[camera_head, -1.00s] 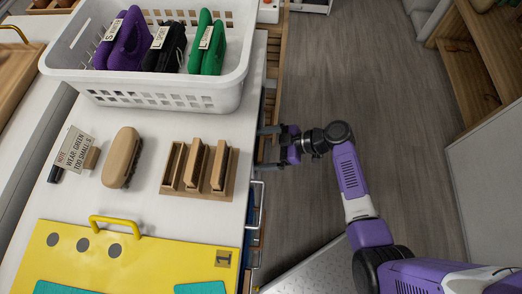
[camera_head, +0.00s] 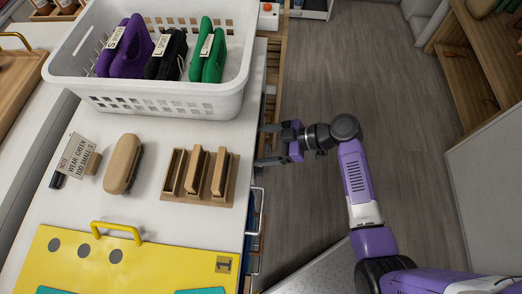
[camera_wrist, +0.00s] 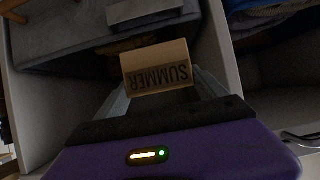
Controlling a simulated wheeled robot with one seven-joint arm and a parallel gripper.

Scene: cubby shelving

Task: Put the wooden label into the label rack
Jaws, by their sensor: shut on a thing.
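The wooden label (camera_wrist: 157,65), a pale block reading "SUMMER" upside down, sits between the fingertips of my gripper (camera_wrist: 160,88) in the wrist view. In the head view my gripper (camera_head: 267,145) is beside the counter's right edge, pointing left toward the cubby front. The label cannot be made out there. A wooden rack (camera_head: 227,196) with several upright slotted pieces lies on the counter, left of my gripper and apart from it. It looks like the label rack.
A white basket (camera_head: 160,100) holds purple, black and green tagged items. A brush (camera_head: 122,164), a note sign (camera_head: 78,155) and a yellow board (camera_head: 130,262) lie on the counter. The wrist view shows a grey fabric bin (camera_wrist: 65,45) and white cubby walls. The floor to the right is clear.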

